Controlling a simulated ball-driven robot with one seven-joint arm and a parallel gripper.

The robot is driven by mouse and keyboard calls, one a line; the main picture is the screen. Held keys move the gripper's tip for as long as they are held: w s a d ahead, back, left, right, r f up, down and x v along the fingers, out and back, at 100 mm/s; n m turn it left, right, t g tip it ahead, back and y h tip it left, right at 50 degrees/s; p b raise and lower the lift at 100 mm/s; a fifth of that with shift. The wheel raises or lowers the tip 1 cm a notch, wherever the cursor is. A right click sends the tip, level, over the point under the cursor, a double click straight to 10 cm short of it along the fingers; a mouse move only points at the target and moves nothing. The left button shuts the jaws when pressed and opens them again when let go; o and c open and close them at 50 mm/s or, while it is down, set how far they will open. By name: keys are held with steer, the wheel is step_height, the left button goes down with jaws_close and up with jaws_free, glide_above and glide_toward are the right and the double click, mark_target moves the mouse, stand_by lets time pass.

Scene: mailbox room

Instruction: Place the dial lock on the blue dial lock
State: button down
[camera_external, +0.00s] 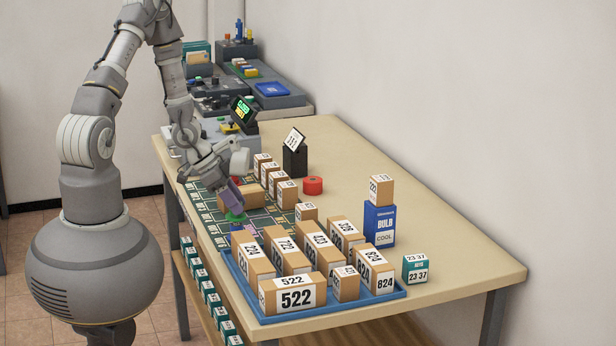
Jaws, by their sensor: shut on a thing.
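My gripper (233,210) points down over the patterned green mat (202,200), near the left edge of the table. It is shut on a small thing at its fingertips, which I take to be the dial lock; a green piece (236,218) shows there. A purple block-like shape (232,196) shows just above the green piece, and I cannot tell whether it is part of my gripper. Small blue and purple patches show just below the green piece, behind the blue tray; I cannot tell which is the blue dial lock, or whether anything touches.
A blue tray (352,308) with several numbered boxes stands close in front of my gripper. More boxes stand at the mat's right, by a red roll (313,185). A blue bulb box (378,226) and a teal box (415,268) stand right. The table's back right is clear.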

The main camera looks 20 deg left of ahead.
steer(key=shift+w+f, duration=0.1)
steer(key=shift+f, duration=0.75)
steer(key=shift+f, duration=0.1)
steer(key=c, duration=0.7)
jaws_free()
steer(key=shift+c, duration=0.2)
steer(key=shift+r, duration=0.2)
steer(key=p+v, duration=0.6)
steer(key=v, duration=0.6)
